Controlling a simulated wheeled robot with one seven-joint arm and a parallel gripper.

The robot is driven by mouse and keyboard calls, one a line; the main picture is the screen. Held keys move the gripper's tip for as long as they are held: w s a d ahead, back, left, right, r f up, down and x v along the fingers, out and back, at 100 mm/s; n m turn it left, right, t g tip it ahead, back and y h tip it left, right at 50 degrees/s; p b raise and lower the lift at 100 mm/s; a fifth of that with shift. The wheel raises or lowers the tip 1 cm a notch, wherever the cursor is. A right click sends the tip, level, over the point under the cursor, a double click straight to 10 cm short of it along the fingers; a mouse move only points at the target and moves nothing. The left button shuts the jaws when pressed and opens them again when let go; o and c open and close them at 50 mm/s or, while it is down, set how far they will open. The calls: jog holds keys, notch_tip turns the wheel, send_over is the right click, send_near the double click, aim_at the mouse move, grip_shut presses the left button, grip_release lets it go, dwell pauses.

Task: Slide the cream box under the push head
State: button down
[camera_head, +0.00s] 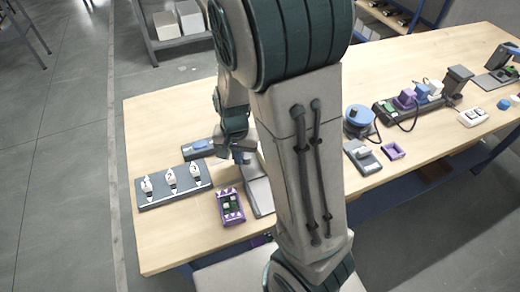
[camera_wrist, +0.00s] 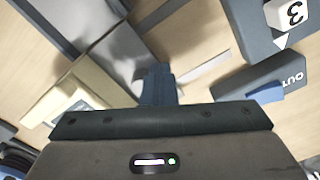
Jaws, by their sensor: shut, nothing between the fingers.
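My gripper (camera_head: 240,155) is low over the left part of the table in the head view. In the wrist view its dark blue fingers (camera_wrist: 158,82) are together with nothing between them. A cream box-like thing (camera_wrist: 50,107) is left of the fingers in the wrist view, apart from them, its near side cut off by my gripper body. I cannot make it out in the head view, where my arm covers that area. I cannot tell any part for certain as the push head. A shiny grey plate (camera_wrist: 122,52) lies beyond the fingers; it also shows in the head view (camera_head: 258,192).
A dark base with three white columns (camera_head: 172,182) stands left of my gripper. A grey block marked OUT (camera_wrist: 255,85) has a blue part (camera_wrist: 266,94). A purple tray (camera_head: 231,208) holds green pieces. Several devices stand on the right. The table's front left is clear.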

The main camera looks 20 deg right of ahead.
jog(key=shift+d+b, duration=0.7)
jog(key=shift+d, duration=2.4)
jog(key=shift+a, duration=0.3)
jog(key=shift+r+p, duration=2.7)
jog(key=shift+r, duration=0.35)
jog(key=shift+f, duration=0.1)
jog(key=s+a+r+n+t, duration=0.3)
jog(key=s+r+n, duration=0.3)
jog(key=s+r, duration=0.5)
jog(key=v, duration=0.3)
jog(key=shift+a+r, duration=0.25)
jog(key=shift+a, duration=0.05)
